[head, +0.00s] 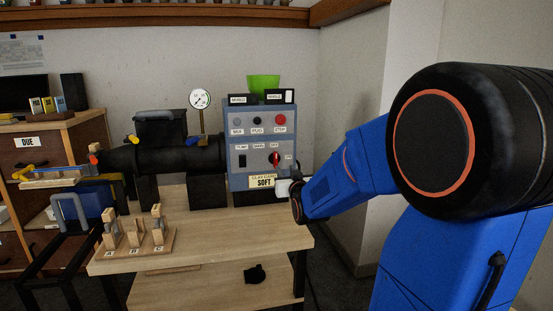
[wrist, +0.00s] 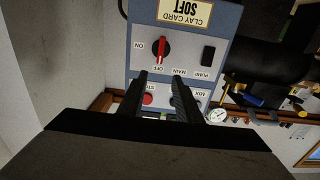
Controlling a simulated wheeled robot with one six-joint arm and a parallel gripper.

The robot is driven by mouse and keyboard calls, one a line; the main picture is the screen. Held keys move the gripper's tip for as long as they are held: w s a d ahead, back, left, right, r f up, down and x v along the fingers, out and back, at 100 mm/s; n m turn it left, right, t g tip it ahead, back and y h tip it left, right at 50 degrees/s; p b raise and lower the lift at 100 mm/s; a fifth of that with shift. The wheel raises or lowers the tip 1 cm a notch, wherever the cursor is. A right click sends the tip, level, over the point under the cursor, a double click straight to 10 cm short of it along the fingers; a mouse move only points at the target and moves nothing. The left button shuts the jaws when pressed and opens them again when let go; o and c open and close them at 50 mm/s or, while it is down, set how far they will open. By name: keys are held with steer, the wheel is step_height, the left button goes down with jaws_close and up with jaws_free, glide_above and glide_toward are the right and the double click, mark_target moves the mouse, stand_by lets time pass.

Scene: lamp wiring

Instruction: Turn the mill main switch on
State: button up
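The main switch is a red rotary handle on a black round base, on the blue-grey control panel (head: 233,172). It shows in the head view (head: 275,158) and, upside down, in the wrist view (wrist: 161,49). Its handle stands upright, in line with the OFF label; the ON label is to one side. My gripper (wrist: 158,76) is open and empty in the wrist view. Its two black fingers point at the panel, with the tips just short of the handle in the picture; I see no contact. In the head view my arm's end is low at the panel's right edge, fingers unclear.
The red stop button (wrist: 148,99) lies between the fingers in the wrist view. A black pump switch (wrist: 208,56) is beside the main switch. A black pug mill barrel (head: 180,155) adjoins the panel. A wooden rack (head: 135,243) stands at the table's front left.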

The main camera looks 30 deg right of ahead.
mark_target(276, 156)
steer(key=x, duration=1.5)
steer(key=shift+w+d, duration=0.1)
steer(key=shift+w, duration=0.15)
steer(key=shift+c, duration=0.3)
jaws_close()
